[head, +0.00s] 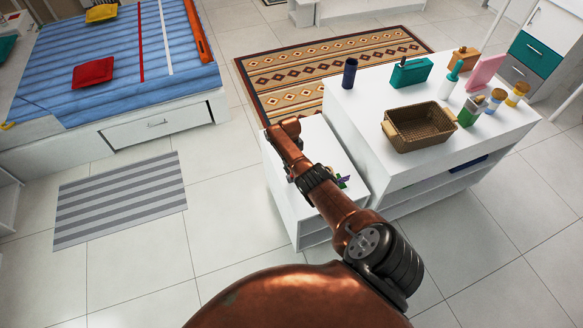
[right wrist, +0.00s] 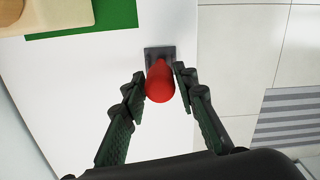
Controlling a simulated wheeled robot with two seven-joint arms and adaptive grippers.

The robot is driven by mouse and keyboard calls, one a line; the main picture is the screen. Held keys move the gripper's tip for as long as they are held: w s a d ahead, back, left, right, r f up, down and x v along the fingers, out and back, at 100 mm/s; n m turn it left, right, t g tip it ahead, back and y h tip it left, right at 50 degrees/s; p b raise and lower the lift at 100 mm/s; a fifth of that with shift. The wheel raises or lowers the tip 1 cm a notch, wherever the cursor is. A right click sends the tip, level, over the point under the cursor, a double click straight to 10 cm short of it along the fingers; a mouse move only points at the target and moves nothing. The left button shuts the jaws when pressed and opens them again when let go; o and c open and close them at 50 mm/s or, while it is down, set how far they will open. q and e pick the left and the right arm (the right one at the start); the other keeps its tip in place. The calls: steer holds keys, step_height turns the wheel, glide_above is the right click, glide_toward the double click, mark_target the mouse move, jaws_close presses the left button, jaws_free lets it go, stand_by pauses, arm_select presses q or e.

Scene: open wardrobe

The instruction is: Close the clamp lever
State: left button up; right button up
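The clamp lever (right wrist: 160,82) is a red rounded handle on a small dark grey base (right wrist: 157,54), seen in the right wrist view on a white top. My right gripper (right wrist: 160,75) is open, with one dark finger on each side of the red handle. Its fingertips are close to the handle, with no clear grip on it. In the head view my copper-coloured arm reaches over the low white cabinet (head: 283,205) and hides the clamp. My left gripper is not in view.
A green sheet (right wrist: 105,20) and a pale wooden piece (right wrist: 62,12) lie left of the clamp. Beside the low cabinet stands a taller white one with a brown basket (head: 421,146) and several bottles. Tiled floor and a striped mat (head: 120,200) lie to the left.

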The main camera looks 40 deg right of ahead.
steer(key=shift+o, duration=1.3)
step_height(320, 180, up, 12)
steer(key=shift+w, duration=0.3)
steer(key=shift+d, duration=0.1)
